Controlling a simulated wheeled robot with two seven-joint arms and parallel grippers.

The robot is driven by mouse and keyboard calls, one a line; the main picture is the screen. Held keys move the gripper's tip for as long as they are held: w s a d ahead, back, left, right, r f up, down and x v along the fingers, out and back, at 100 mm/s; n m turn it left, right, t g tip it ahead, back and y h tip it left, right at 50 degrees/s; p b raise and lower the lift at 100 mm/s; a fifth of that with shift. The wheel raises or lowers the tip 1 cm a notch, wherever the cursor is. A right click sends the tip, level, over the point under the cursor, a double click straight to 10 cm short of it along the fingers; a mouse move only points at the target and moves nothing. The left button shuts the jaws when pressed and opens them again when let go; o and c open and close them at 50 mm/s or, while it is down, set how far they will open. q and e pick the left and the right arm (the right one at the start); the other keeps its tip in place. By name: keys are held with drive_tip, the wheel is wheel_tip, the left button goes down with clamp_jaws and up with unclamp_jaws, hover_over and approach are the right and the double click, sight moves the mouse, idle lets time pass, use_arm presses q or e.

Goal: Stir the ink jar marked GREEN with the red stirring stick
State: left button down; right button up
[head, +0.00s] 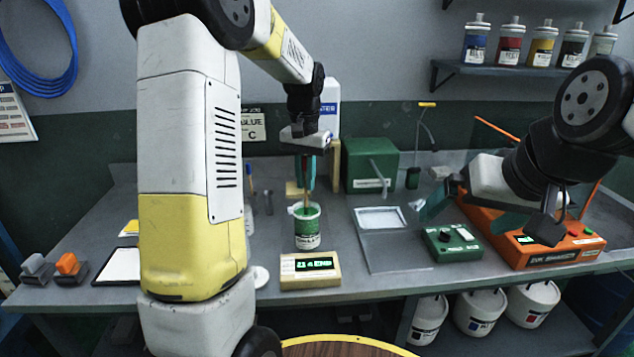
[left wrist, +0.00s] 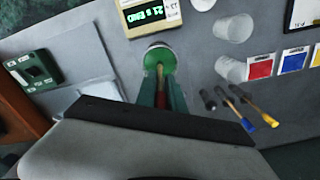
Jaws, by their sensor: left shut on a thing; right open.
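The ink jar (head: 307,240) with a green band stands upright on the workbench; its label writing is too small to read. Green ink shows in its mouth, also in the left wrist view (left wrist: 161,56). My left gripper (head: 305,185) is above the jar, pointing down and shut on the red stirring stick (head: 306,199). The stick is roughly upright and its lower end goes into the jar mouth; the tip is hidden. In the left wrist view the stick (left wrist: 161,86) runs between the teal fingers. My right gripper (head: 468,214) is open and empty at the right.
A wooden-framed display (head: 310,271) stands just in front of the jar. A green control box (head: 451,242) and an orange machine (head: 556,250) are to the right. A green case (head: 371,166) stands behind. In the left wrist view, a clear cup (left wrist: 231,69) and several tools lie nearby.

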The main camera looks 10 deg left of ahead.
sight(305, 159)
use_arm(q)
drive_tip(key=shift+r, duration=2.55)
